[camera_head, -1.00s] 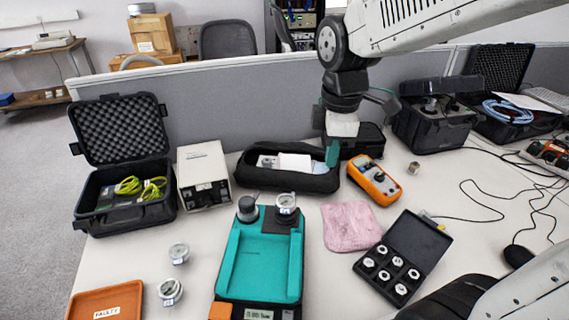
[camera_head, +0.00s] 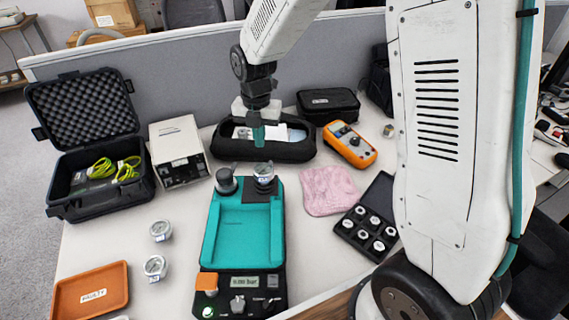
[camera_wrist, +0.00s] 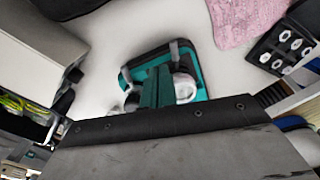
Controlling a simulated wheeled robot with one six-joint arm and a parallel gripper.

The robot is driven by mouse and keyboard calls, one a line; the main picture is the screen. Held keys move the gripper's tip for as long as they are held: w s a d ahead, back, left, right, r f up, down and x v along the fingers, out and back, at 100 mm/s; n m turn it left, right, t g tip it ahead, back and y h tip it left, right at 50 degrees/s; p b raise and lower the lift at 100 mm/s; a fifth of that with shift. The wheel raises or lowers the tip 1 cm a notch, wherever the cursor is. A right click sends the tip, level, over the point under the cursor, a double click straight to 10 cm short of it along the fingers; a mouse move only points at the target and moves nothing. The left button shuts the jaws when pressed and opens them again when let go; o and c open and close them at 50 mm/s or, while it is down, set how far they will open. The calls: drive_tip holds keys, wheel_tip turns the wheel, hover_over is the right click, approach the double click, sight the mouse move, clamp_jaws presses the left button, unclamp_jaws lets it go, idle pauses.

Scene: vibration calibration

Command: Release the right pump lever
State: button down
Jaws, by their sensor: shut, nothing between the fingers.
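The teal pump (camera_head: 242,236) lies on the table, with a round gauge (camera_head: 264,175) at its rear right and a dark round cap (camera_head: 225,180) at its rear left. An orange knob (camera_head: 207,281) and a readout sit on its front panel. I cannot clearly make out the right lever. My gripper (camera_head: 258,138) is shut and empty, pointing down behind the gauge and apparently above it. In the wrist view, my teal fingers (camera_wrist: 156,86) cover part of the pump, beside the white gauge (camera_wrist: 184,88). Two short grey bars show at the pump's edges there.
A black pouch (camera_head: 221,150) lies behind the pump. A white instrument (camera_head: 178,152) and an open black case stand left. A pink cloth (camera_head: 329,190), an orange meter (camera_head: 350,146) and a black fittings box lie right. Loose gauges and an orange tray (camera_head: 90,293) are front left.

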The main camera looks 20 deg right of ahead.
drive_tip(key=s+d+f+m, duration=0.3)
drive_tip(key=d+f+m, duration=0.1)
drive_tip(key=f+m, duration=0.35)
drive_tip(key=s+d+r+m, duration=0.1)
drive_tip(key=s+r+m, duration=0.3)
drive_tip(key=r+m, duration=0.3)
drive_tip(key=shift+r+m, duration=0.35)
drive_tip(key=shift+m, duration=0.3)
idle(1.3)
drive_tip(key=shift+s+d, duration=0.1)
